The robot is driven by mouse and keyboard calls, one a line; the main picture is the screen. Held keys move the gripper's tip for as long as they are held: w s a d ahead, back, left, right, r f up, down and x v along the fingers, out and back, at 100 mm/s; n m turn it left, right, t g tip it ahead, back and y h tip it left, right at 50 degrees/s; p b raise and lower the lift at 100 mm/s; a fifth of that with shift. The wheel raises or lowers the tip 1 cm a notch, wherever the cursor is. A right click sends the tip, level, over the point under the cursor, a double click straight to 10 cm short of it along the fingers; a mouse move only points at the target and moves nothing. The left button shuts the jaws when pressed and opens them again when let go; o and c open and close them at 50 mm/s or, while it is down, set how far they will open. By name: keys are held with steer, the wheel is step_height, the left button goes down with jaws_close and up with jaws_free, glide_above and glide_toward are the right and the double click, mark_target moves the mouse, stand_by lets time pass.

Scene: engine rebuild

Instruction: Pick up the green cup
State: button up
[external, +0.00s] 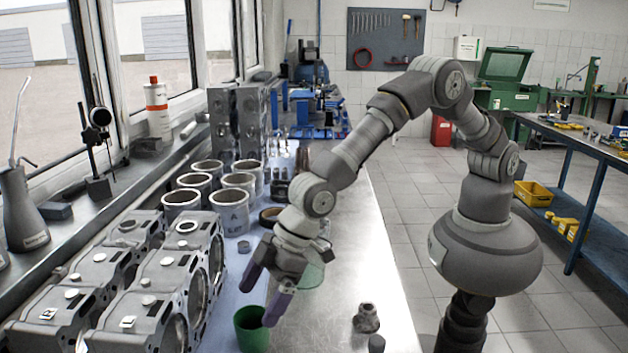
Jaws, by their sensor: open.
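The green cup (251,331) stands upright near the front of the workbench, at the bottom of the external view, with its open top facing up. My gripper (264,299) points downward just above the cup. Its two purple-grey fingers are spread apart, one up and left of the rim and one at the rim's right side. Nothing is held between them. I cannot tell whether the right finger touches the cup or only passes in front of it.
Grey engine castings (150,290) stand close left of the cup. A greenish glass dish (312,276) sits behind my gripper. A small metal fitting (366,318) stands to the right. Several cylinder liners (232,212) stand farther back. Bare bench lies right of the cup.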

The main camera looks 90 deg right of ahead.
mark_target(239, 340)
steer(key=x, duration=0.1)
steer(key=b+x, duration=0.1)
steer(key=x, duration=0.2)
steer(key=shift+s+a+f, duration=0.2)
steer(key=shift+a+f, duration=0.05)
steer(key=shift+a, duration=0.05)
steer(key=shift+w+a+f, duration=0.1)
steer(key=shift+w+f, duration=0.15)
steer(key=shift+r, duration=0.1)
steer(key=shift+c, duration=0.5)
steer(key=c, duration=1)
steer(key=shift+r, duration=0.1)
